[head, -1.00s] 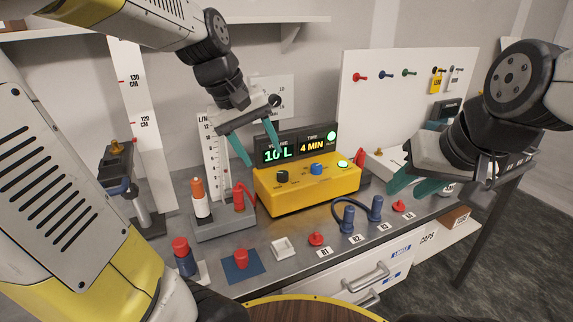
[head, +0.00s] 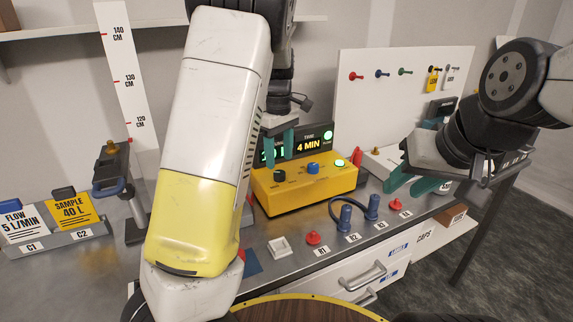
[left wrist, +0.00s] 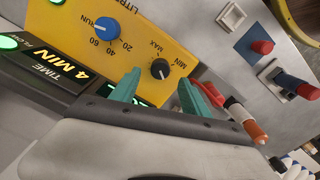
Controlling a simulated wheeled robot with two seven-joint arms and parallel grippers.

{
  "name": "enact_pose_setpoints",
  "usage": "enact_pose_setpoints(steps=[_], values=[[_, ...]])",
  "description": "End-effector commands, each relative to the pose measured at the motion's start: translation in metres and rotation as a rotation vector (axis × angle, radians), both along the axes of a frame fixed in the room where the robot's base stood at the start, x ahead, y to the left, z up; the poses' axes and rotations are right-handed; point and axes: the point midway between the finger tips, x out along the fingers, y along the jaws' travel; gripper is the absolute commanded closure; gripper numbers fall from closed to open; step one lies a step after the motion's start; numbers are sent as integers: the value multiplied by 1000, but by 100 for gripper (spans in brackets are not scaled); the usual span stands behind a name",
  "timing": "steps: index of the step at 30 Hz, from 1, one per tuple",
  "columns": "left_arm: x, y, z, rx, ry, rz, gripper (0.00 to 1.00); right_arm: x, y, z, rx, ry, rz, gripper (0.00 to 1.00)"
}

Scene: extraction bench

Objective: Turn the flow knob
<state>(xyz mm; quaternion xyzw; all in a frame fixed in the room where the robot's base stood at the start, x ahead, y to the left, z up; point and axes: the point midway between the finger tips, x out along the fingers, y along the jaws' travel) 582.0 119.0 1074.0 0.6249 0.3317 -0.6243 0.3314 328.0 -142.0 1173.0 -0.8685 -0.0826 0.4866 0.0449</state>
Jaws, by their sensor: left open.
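The yellow control box (head: 305,190) stands on the metal bench. On its top face are a small black knob (head: 280,176) at the left and a blue knob (head: 313,168) near the middle. In the left wrist view the black knob (left wrist: 160,69) sits beside a MIN/MAX scale, with its white mark visible. My left gripper (head: 278,152) is open and empty, pointing down just above the black knob. In the wrist view its teal fingertips (left wrist: 159,79) are on either side of the knob; contact cannot be told. My right gripper (head: 404,188) is open and empty right of the box.
A display reading 4 MIN (head: 313,143) stands behind the box, partly hidden by my left fingers. My left arm hides the bench's left middle.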

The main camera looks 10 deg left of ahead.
Motion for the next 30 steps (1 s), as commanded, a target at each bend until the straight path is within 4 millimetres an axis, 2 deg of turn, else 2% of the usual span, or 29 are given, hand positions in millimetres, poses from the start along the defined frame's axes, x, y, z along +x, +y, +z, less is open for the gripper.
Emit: enact_pose_setpoints(steps=[3, 9, 20, 28, 30], values=[[-1, 0, -22, 0, 4, 0, 46, 0, 0, 0, 0, 0, 0, 64], [0, 0, -45, -2, 1, -1, 46, 0, 0, 0, 0, 0, 0, 64], [0, 0, -50, -3, -2, -2, 46, 0, 0, 0, 0, 0, 0, 64], [0, 0, -50, -3, -2, -2, 99, 0, 0, 0, 0, 0, 0, 64], [0, 0, -50, -3, -2, -2, 100, 0, 0, 0, 0, 0, 0, 64]])
